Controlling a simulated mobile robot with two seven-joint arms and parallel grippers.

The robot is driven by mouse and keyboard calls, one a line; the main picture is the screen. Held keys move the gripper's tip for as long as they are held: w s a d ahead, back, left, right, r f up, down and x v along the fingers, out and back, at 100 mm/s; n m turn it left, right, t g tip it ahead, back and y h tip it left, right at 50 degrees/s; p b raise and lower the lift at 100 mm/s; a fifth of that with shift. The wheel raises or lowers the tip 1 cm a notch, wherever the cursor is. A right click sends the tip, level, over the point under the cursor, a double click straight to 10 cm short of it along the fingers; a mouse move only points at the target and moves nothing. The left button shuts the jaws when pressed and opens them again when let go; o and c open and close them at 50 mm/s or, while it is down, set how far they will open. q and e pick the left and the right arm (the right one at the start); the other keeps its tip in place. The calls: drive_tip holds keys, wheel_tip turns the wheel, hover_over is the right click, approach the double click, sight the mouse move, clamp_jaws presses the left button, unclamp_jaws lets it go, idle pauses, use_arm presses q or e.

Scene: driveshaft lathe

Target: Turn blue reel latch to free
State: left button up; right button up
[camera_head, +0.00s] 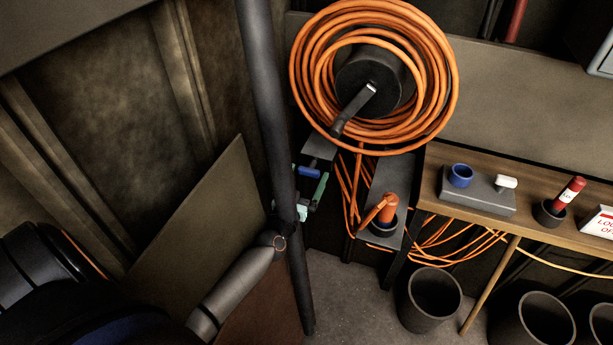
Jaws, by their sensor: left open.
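The blue reel latch (309,172) is a small blue bar beneath the cable reel, on the dark bracket (318,149). My left gripper (308,188) is at the latch, with its green fingers open and close around or just below it. I cannot tell whether they touch it. A dark post hides part of the gripper and its wrist. The reel holds a thick coil of orange cable (433,90) and has a crank handle (358,107) at its front. My right gripper is not in view.
The dark slanted post (272,100) stands directly in front of my left wrist. An orange plug (388,207) sits in a holder right of the latch, with loose cable below. A wooden bench (437,160) carries a blue ring (460,176) and red cylinder (570,192). Dark bins (420,318) stand below.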

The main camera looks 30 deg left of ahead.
use_arm(q)
drive_tip(key=shift+w, duration=0.2)
drive_tip(key=c, duration=1.3)
